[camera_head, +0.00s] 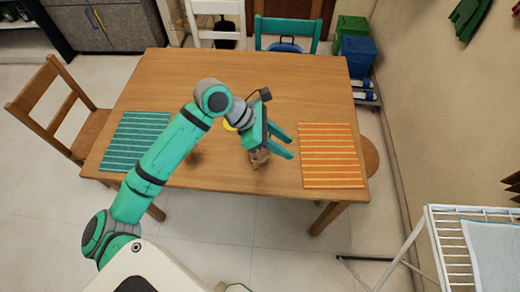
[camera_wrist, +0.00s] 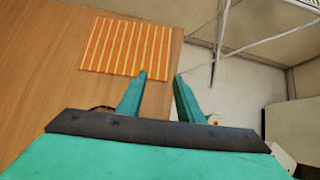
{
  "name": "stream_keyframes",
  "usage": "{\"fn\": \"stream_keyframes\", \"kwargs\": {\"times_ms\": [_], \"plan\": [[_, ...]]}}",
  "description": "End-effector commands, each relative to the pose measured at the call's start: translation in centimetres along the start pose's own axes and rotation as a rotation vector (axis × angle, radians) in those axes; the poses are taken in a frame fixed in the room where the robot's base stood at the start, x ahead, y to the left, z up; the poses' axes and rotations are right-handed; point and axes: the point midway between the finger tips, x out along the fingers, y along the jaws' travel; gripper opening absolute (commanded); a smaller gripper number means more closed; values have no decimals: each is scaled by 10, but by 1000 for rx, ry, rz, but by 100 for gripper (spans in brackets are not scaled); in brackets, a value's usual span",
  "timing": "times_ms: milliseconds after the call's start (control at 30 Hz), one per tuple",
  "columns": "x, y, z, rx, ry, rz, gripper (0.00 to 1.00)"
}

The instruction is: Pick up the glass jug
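My gripper (camera_head: 290,147) is above the wooden table near its front edge, fingers toward the right. In the wrist view the two green fingertips (camera_wrist: 161,76) stand apart with nothing visible between them. A yellow thing (camera_head: 230,125) peeks out behind my wrist, mostly hidden. No clear glass jug can be made out in either view.
The wooden table (camera_head: 285,85) is mostly clear at the back. A teal striped mat (camera_head: 138,141) lies left and an orange striped mat (camera_head: 331,155) right. Chairs stand around, including a wooden one (camera_head: 55,110) at left. A white wire rack (camera_head: 450,245) is front right.

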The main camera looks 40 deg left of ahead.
Motion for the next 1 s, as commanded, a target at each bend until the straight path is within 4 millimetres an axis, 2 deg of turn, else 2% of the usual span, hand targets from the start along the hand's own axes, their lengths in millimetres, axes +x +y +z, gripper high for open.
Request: {"fn": "stream_keyframes", "kwargs": {"times_ms": [33,100,200,300,433,700,1000], "plan": [[-14,6,-29,-10,80,22,33],[-28,10,-60,-21,167,40,33],[-46,13,-92,-35,258,56,33],[-57,14,-111,-45,312,65,33],[-54,8,-122,-53,344,54,33],[-17,9,-133,-52,342,52,33],[0,10,-144,-62,342,59,33]]}}
